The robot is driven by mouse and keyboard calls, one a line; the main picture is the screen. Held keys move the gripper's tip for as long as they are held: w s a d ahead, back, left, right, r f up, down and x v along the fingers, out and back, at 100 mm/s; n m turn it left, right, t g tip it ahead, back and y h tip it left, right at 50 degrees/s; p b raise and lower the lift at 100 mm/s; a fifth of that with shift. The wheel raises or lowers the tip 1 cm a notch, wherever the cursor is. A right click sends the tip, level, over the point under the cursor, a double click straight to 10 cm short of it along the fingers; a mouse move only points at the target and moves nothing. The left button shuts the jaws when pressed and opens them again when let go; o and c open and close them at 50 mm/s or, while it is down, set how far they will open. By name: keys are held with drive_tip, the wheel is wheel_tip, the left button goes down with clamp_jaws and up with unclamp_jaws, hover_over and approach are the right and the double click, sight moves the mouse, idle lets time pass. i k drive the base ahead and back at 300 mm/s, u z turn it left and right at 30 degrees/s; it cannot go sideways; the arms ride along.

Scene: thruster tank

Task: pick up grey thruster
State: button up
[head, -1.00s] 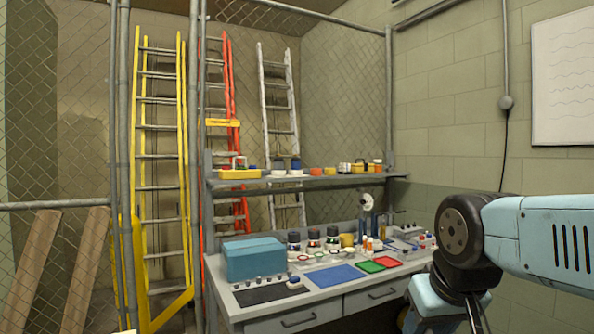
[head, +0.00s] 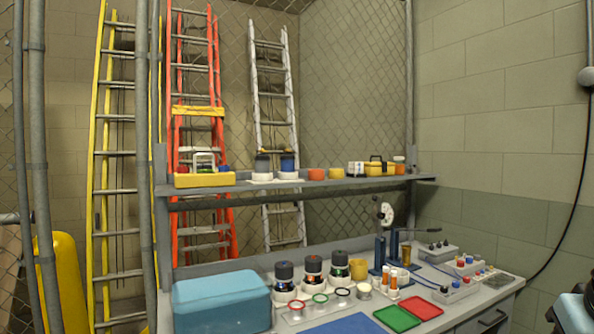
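On the upper shelf, a thruster with a dark grey body (head: 262,164) stands upright on a white base. A similar thruster with a blue body (head: 288,164) stands just to its right. On the bench below, three dark-topped thrusters (head: 313,268) stand in a row on white bases; their exact colours are hard to tell. My gripper is out of view. Only a light-blue piece of my arm (head: 575,314) shows at the lower right corner, well apart from the shelf and bench.
The shelf (head: 330,186) also bears a yellow tray (head: 204,180), orange cups and a yellow box. The bench holds a teal box (head: 222,302), a blue mat (head: 345,325), green (head: 397,319) and red (head: 424,307) trays, and a dial stand (head: 385,215). A mesh fence with ladders stands behind.

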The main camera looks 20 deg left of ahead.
sight(262, 161)
drive_tip(key=u, duration=0.3)
drive_tip(key=i, duration=1.2)
drive_tip(key=u, duration=0.8)
drive_tip(key=i, duration=0.4)
drive_tip(key=u, duration=0.2)
drive_tip(key=k, duration=0.85)
drive_tip(key=u, duration=0.2)
drive_tip(key=i, duration=0.85)
drive_tip(key=z, duration=0.1)
